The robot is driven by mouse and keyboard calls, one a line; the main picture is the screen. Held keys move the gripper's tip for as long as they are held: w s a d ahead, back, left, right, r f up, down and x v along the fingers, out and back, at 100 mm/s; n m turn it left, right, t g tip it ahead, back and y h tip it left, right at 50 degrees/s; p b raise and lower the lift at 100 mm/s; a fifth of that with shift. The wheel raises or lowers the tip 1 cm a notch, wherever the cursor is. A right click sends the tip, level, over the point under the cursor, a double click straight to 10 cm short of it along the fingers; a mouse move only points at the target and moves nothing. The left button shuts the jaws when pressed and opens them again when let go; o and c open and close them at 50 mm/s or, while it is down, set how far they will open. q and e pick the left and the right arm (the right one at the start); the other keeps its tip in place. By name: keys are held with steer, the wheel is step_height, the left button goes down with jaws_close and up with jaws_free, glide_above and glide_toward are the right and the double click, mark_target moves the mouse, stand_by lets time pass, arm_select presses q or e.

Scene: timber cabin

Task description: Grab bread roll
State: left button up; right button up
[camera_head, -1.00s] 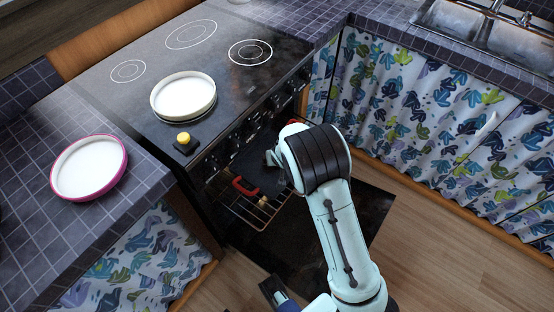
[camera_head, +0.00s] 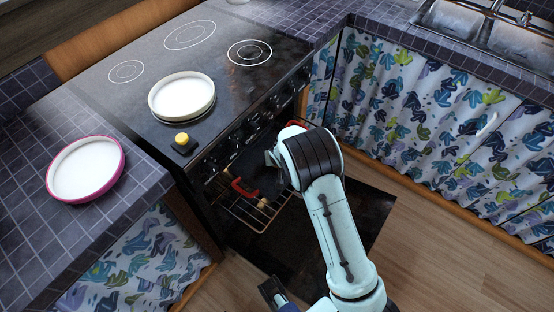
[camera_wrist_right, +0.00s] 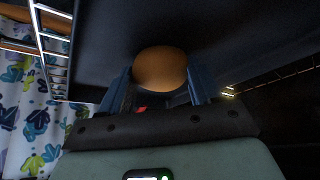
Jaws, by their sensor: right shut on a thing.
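The bread roll (camera_wrist_right: 160,69), round and golden brown, shows in the right wrist view between the two blue fingers of my right gripper (camera_wrist_right: 161,84), which is shut on it. In the head view my right arm reaches into the open oven (camera_head: 250,215), and its wrist hides the roll and the fingers. A dark tray with red handles (camera_head: 243,188) lies in the oven, beside my right wrist. A dark and blue part at the bottom edge of the head view looks like my left gripper (camera_head: 274,291); its jaws are unclear.
The oven rack (camera_head: 245,212) and lowered door (camera_head: 340,220) surround my right arm. On the stove stands a white round dish (camera_head: 182,97), with a yellow-knobbed black item (camera_head: 182,141) nearby. A pink-rimmed plate (camera_head: 85,168) sits on the left counter. Patterned curtains hang at right.

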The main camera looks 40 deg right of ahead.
steer(key=shift+r, duration=0.4)
steer(key=r, duration=0.3)
steer(key=shift+s+a+p, duration=0.25)
steer(key=shift+p, duration=0.15)
steer(key=s+a+p, duration=0.1)
steer(key=s+a, duration=0.3)
steer(key=s, duration=0.3)
steer(key=s+a+p, duration=0.1)
steer(key=s+a, duration=0.3)
steer(key=s, duration=0.4)
steer(key=shift+s, duration=0.15)
